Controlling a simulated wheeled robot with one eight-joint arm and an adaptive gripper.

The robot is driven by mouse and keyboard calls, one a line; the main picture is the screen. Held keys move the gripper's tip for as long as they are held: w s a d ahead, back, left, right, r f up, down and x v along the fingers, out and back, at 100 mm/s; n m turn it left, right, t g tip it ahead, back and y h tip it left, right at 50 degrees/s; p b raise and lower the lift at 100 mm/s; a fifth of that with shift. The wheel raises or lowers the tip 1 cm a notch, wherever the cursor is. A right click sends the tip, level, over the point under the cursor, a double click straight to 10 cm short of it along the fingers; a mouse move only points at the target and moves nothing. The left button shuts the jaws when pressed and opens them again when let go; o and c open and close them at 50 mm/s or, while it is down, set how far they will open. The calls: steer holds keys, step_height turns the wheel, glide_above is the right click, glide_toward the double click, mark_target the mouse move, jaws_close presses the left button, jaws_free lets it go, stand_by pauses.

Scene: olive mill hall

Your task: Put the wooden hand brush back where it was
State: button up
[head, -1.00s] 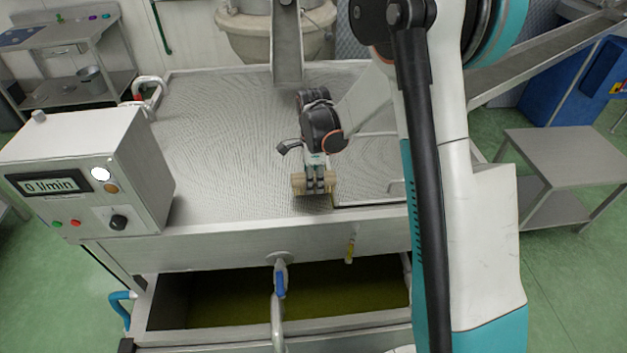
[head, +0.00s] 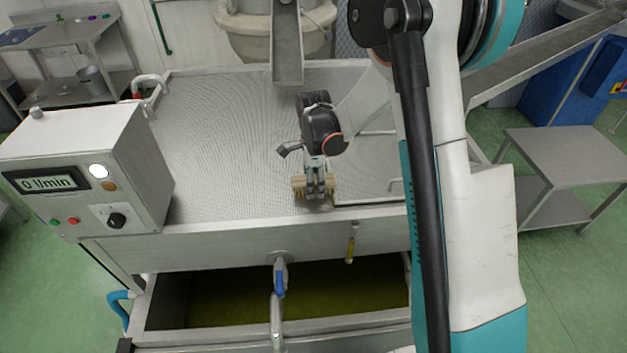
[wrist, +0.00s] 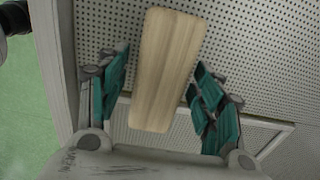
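The wooden hand brush (head: 299,187) is at the front of the perforated metal top, just left of the framed opening, its length running left to right in the head view. In the wrist view its pale wooden back (wrist: 165,70) lies between my fingers. My gripper (head: 315,190) points down at the brush. In the wrist view my gripper (wrist: 163,78) is open, with teal pads on both sides of the wood and a narrow gap on each side. I cannot tell whether the bristles fully rest on the metal.
The perforated top (head: 220,130) is clear to the left and behind. A control box (head: 85,170) reading 0 l/min stands at its left front. A chute (head: 287,50) hangs over the back. A tank of greenish liquid (head: 340,290) and a blue-handled tap (head: 280,280) are below the front edge.

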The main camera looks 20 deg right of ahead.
steer(key=shift+r+p, duration=0.6)
steer(key=shift+p, duration=0.05)
step_height(320, 180, up, 12)
steer(key=s+r+n+t, duration=0.3)
steer(key=s+r+n, duration=0.7)
steer(key=s+r, duration=0.15)
steer(key=s+n+t, duration=0.4)
steer(key=s+n, duration=0.6)
steer(key=s, duration=0.4)
steer(key=shift+f+p, duration=0.2)
steer(key=shift+p, duration=0.25)
step_height(320, 180, down, 15)
steer(key=b, duration=1.5)
steer(key=shift+f, duration=0.2)
